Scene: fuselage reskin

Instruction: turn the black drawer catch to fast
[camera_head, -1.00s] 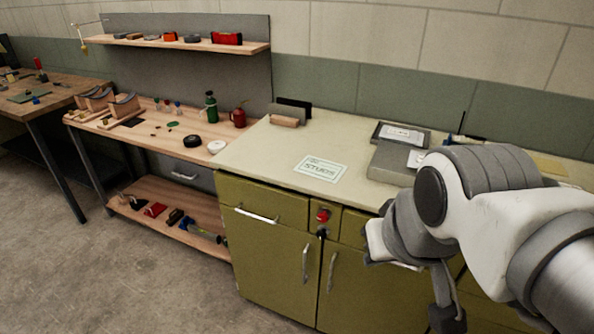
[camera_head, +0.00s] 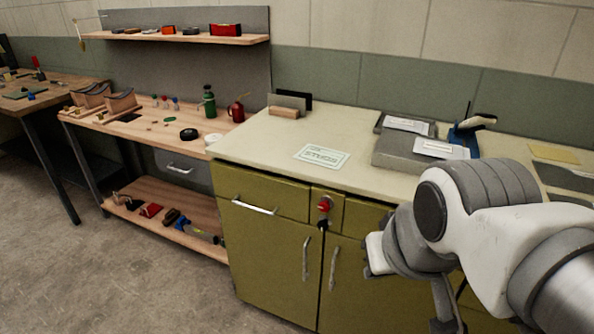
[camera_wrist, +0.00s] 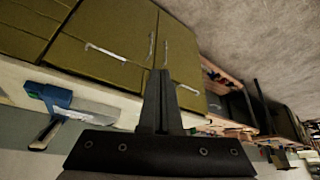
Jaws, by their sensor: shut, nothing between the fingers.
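The olive-green cabinet (camera_head: 265,245) has drawers across its top and doors below. A red knob (camera_head: 324,206) sits on a small panel between the drawers, with small dark parts around it. In the head view my arm covers the cabinet's right part.
The pale countertop (camera_head: 270,146) bears a printed card (camera_head: 321,156), a grey box (camera_head: 395,155) and a blue holder (camera_head: 463,138). A wooden bench (camera_head: 150,125) with a low shelf stands to the left. The floor (camera_head: 120,270) in front is clear.

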